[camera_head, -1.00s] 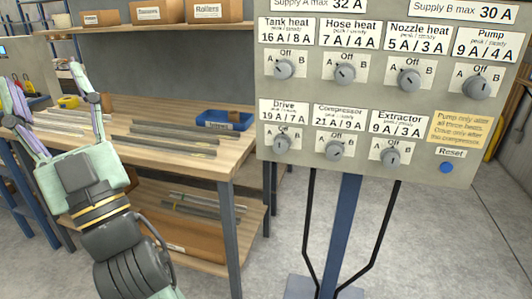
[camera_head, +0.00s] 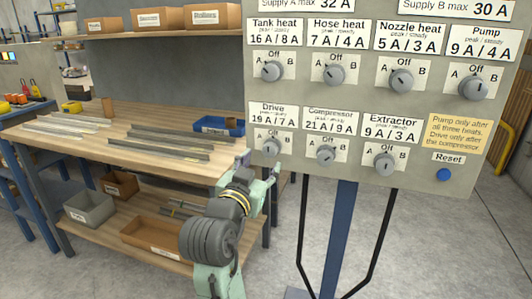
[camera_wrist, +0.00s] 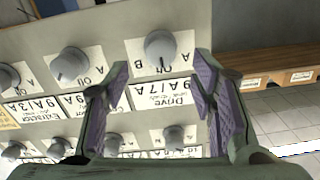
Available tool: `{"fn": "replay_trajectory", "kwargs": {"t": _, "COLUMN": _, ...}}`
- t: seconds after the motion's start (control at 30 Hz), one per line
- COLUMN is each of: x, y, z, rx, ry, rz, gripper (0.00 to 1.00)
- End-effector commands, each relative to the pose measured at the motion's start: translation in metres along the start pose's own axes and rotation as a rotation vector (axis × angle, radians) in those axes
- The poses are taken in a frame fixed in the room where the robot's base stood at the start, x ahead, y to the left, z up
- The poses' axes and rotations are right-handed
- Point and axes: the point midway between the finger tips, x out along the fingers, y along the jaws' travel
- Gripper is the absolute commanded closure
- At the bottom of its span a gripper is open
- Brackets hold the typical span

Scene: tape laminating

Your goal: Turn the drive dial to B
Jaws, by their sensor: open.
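The drive dial (camera_head: 271,147) is a grey round knob at the left end of the panel's lower row, under the "Drive 19 A / 7 A" label. In the wrist view, which is upside down, the drive dial (camera_wrist: 160,48) shows at top centre, beyond the space between the fingers. Its pointer mark appears to face the Off side, between A and B. My gripper (camera_head: 258,170) is near the panel's lower left corner, just below the dial in the head view. In the wrist view my gripper (camera_wrist: 160,92) has its purple-padded fingers apart, with nothing between them.
The compressor dial (camera_head: 325,155) and extractor dial (camera_head: 384,162) sit to the right in the same row. A blue reset button (camera_head: 444,175) is farther right. A workbench (camera_head: 130,150) with metal strips and a blue bin (camera_head: 218,126) stands left of the panel.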

Motion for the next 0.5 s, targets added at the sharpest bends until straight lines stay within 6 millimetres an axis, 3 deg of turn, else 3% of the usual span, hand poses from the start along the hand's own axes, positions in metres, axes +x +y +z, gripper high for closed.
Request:
{"fn": "replay_trajectory", "kwargs": {"t": 0.2, "x": 0.040, "y": 0.001, "z": -0.002, "rx": 0.000, "ry": -0.001, "rz": 0.001, "gripper": 0.49}}
{"fn": "replay_trajectory", "kwargs": {"t": 0.5, "x": 0.062, "y": -0.001, "z": -0.001, "rx": 0.001, "ry": 0.001, "rz": -0.002, "gripper": 0.49}}
